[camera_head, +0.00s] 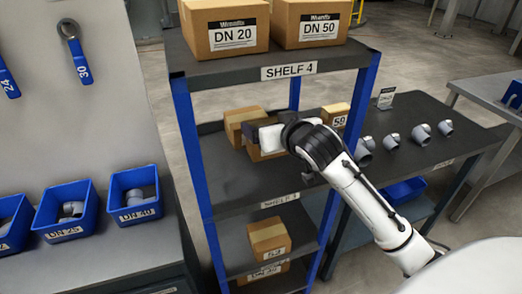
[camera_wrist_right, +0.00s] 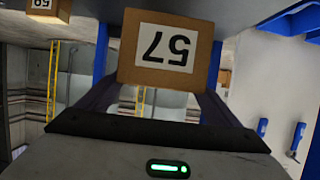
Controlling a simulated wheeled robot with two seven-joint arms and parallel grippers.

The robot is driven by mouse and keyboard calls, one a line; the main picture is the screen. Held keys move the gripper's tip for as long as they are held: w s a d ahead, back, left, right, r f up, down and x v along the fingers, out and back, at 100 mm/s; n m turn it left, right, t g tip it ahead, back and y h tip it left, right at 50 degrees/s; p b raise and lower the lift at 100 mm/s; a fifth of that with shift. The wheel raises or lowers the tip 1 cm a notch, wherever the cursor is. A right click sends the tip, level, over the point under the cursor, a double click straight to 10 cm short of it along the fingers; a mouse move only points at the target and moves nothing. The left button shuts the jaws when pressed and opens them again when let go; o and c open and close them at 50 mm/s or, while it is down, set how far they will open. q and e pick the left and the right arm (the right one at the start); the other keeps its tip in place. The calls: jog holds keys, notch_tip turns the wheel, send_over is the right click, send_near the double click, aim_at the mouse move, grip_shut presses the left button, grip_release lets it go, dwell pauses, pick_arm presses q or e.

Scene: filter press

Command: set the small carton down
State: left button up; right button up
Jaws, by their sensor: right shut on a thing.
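The small carton (camera_wrist_right: 166,50), brown with a white label 57, sits between the fingers of my right gripper (camera_wrist_right: 160,95) in the right wrist view, where the picture is upside down. My right gripper (camera_head: 252,134) is shut on it and reaches in over the middle board (camera_head: 245,185) of the shelf rack. In the head view brown cardboard (camera_head: 238,120) shows just behind and below the gripper, partly hidden by it. I cannot tell whether the held carton touches the board. My left gripper is not in view.
Another small carton (camera_head: 337,115) stands to the right on the same level. Large cartons DN 20 (camera_head: 225,25) and DN 50 (camera_head: 312,22) sit on the top board above the gripper. Blue posts (camera_head: 190,150) flank the opening. The board's front is clear.

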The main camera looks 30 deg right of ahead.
notch_tip(320, 180, down, 8)
jog(key=shift+s+r, duration=0.1)
dwell(0.4)
jog(key=o, duration=1.3)
jog(key=shift+f, duration=0.25)
jog(key=shift+c, duration=0.2)
jog(key=shift+r, duration=0.2)
jog(key=shift+s+a, duration=0.15)
jog(key=shift+s, duration=0.15)
jog(key=v, duration=1.1)
jog(key=s+a+f+n+g+y, duration=0.1)
jog(key=s+a+f+y, duration=0.2)
jog(key=f, duration=0.6)
jog(key=s+a+f+n+g, duration=0.1)
jog(key=s+a+f+n, duration=0.2)
jog(key=f, duration=0.6)
jog(key=s+a+f+g+y, duration=0.2)
jog(key=s+a+f, duration=0.8)
jog(key=f, duration=0.3)
jog(key=shift+s+f+n, duration=0.15)
jog(key=shift+s+n, duration=0.15)
jog(key=shift+s, duration=0.55)
